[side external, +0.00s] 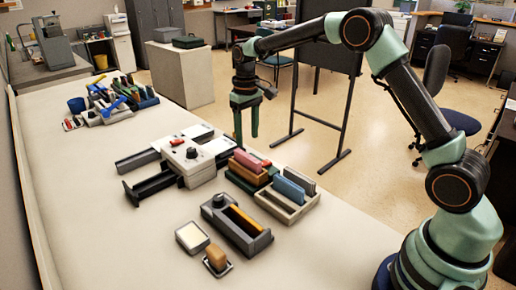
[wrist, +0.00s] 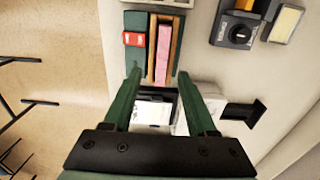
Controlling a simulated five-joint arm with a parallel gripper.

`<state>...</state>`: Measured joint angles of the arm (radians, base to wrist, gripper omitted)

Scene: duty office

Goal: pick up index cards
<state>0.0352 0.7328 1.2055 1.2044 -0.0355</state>
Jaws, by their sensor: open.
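A pink bundle that looks like index cards (side external: 248,158) stands on edge in a wooden box (side external: 246,172). The pink cards (wrist: 164,50) and box also show at the top of the wrist view. Blue cards or folders (side external: 292,187) stand in a pale divided tray (side external: 276,206); I cannot tell which bundle is the index cards. My gripper (side external: 246,140) is open and empty, pointing down above and behind the boxes. In the wrist view its fingertips (wrist: 159,75) are spread near the wooden box's lower end, apart from the cards.
The wooden box is on a green tray (wrist: 135,70) with a red item (wrist: 133,39). A white unit (side external: 190,158) with black open drawers stands left of it. A tape-dispenser-like holder (side external: 235,224), a cream pad (side external: 192,236) and a brush-like block (side external: 216,258) are nearer.

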